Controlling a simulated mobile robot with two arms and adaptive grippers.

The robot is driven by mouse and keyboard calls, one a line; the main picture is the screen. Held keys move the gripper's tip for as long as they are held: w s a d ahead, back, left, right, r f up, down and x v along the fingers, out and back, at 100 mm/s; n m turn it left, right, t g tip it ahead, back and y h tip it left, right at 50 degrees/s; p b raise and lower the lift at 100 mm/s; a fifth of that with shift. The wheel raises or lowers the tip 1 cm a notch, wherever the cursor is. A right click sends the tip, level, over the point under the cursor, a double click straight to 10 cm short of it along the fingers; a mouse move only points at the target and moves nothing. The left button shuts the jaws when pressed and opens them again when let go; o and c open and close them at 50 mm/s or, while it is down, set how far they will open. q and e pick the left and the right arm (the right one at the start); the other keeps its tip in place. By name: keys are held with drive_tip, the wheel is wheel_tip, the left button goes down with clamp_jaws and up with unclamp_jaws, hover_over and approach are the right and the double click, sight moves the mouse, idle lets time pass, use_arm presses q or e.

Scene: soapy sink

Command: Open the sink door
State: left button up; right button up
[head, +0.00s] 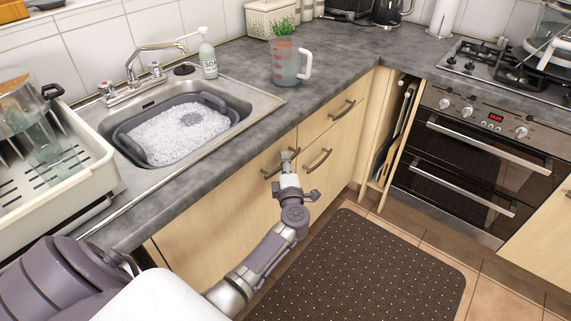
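The sink door (212,219) is the pale wood cabinet front below the sink, and it looks closed. Its dark bar handle (267,174) is near its upper right corner, partly hidden by my gripper. My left gripper (288,158) reaches up from the bottom of the head view, with its fingertips at the right end of this handle. I cannot tell whether the fingers touch it or are closed around it. My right gripper is not in view.
A neighbouring cupboard door with its own handle (319,160) and a drawer handle (343,109) are just right of my gripper. The sink basin (118,135) holds a tub of suds (178,134). A dark dotted mat (366,268) lies on the tiled floor. An oven (470,160) stands right.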

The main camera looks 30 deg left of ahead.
use_arm(q)
clamp_jaws()
drive_tip(key=shift+d, duration=0.15)
